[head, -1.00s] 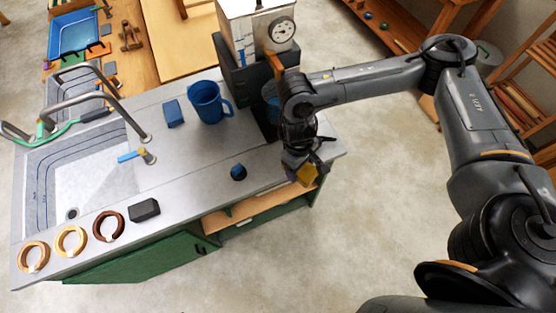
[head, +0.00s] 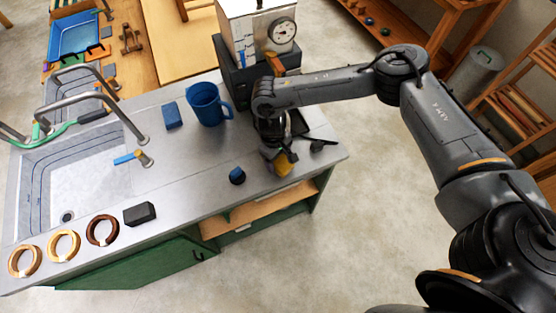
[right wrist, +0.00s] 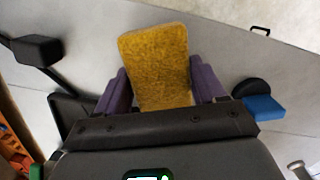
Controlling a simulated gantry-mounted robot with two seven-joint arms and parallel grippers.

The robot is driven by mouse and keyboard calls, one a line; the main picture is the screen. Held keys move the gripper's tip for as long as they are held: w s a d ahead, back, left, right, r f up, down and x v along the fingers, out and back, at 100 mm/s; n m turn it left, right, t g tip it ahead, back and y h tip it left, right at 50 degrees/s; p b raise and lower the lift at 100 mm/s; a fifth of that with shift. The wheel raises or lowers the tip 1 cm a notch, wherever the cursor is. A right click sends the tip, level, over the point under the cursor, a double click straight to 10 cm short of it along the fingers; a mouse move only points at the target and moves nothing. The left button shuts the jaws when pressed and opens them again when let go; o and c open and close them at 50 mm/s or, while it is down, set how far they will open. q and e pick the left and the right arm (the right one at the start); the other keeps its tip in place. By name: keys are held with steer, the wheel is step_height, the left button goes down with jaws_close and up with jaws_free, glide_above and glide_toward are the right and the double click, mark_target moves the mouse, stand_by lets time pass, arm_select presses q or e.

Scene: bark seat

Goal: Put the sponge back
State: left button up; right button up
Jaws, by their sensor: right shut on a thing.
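A yellow sponge (right wrist: 155,65) is held between the purple fingers of my right gripper (right wrist: 158,88) in the right wrist view. In the head view the sponge (head: 283,164) shows as a small yellow patch below my right gripper (head: 279,158), over the right part of the grey counter (head: 190,165). I cannot tell whether the sponge touches the counter. My left gripper is not in view.
A dark round thing with a blue part (head: 237,176) sits just left of the sponge. A blue jug (head: 208,104), a blue block (head: 173,115), a black block (head: 140,214) and several rings stand further left. A gauge machine (head: 283,31) stands behind. A black pan-like thing (head: 318,144) lies to the right.

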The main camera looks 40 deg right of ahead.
steer(key=shift+f, duration=0.65)
steer(key=shift+f, duration=0.1)
steer(key=o, duration=1.1)
